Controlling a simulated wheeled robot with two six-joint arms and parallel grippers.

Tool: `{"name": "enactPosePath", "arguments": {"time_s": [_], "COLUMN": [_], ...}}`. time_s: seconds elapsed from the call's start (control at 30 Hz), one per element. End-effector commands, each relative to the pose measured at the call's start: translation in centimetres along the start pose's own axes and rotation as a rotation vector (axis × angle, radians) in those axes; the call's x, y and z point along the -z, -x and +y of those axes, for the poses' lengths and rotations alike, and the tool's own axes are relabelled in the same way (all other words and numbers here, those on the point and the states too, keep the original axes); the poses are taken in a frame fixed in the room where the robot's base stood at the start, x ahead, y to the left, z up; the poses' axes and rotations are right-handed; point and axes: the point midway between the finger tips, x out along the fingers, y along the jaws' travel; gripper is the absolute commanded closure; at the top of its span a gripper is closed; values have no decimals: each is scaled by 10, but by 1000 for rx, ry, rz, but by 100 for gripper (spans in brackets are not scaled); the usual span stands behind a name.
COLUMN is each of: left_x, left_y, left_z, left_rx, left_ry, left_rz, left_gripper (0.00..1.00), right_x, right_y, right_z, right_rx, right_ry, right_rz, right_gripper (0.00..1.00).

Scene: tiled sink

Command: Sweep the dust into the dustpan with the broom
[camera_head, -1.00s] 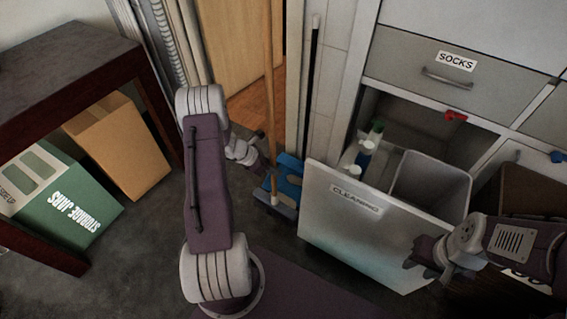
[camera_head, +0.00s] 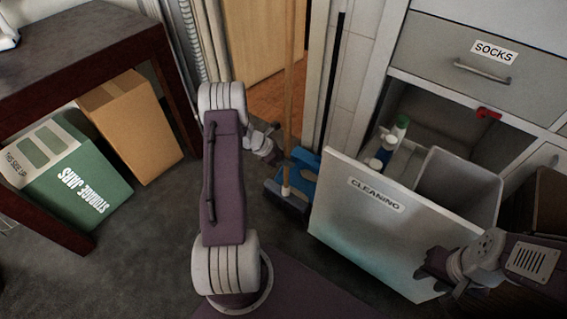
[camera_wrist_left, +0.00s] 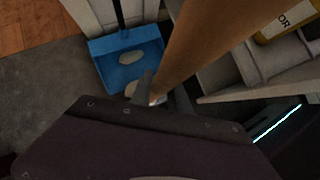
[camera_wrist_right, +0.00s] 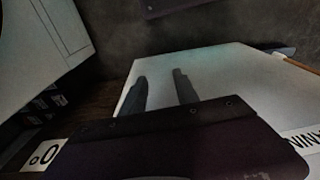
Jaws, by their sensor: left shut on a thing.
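The broom's wooden handle (camera_head: 291,75) stands nearly upright in the head view, with its dark head (camera_head: 287,198) on the floor. My left gripper (camera_wrist_left: 163,92) is shut around the broom handle, which crosses the left wrist view. The blue dustpan (camera_head: 306,168) lies on the floor just behind the broom head; it also shows in the left wrist view (camera_wrist_left: 105,58). Two pale lumps, perhaps dust (camera_wrist_left: 132,57), appear over the dustpan there; whether both rest in it is unclear. My right gripper (camera_wrist_right: 161,90) is open and empty, close to the drawer front.
An open drawer marked CLEANING (camera_head: 370,225) holds bottles and a grey bin (camera_head: 455,185), right of the broom. A dark table (camera_head: 80,45) with a green box (camera_head: 75,180) and a brown box (camera_head: 130,125) beneath stands left. A door frame is behind the dustpan.

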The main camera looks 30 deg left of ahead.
Motion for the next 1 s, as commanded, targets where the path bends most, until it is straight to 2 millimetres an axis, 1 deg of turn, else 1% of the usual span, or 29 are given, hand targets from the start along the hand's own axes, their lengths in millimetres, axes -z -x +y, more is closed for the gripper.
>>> {"name": "enactPosePath", "arguments": {"time_s": [0.03, 0.4, 0.6, 0.8, 1.0], "left_x": [-5, -34, -51, -65, -72], "left_y": [-2, -25, -34, -45, -50], "left_z": [3, 26, 39, 49, 55], "left_rx": [0, 0, -1, 0, -1], "left_ry": [-3, -2, -2, -2, 1], "left_rz": [-2, -2, -2, -3, -2], "left_gripper": [100, 100, 100, 100, 100], "right_x": [0, 1, 2, 2, 2], "right_y": [2, 6, 16, 16, 16], "right_z": [0, 0, 0, 0, 0], "right_rx": [0, 0, 0, 0, 0], "right_ry": [0, 0, 0, 0, 0], "right_rz": [0, 0, 0, 0, 0], "right_gripper": [64, 64, 64, 64, 64]}}
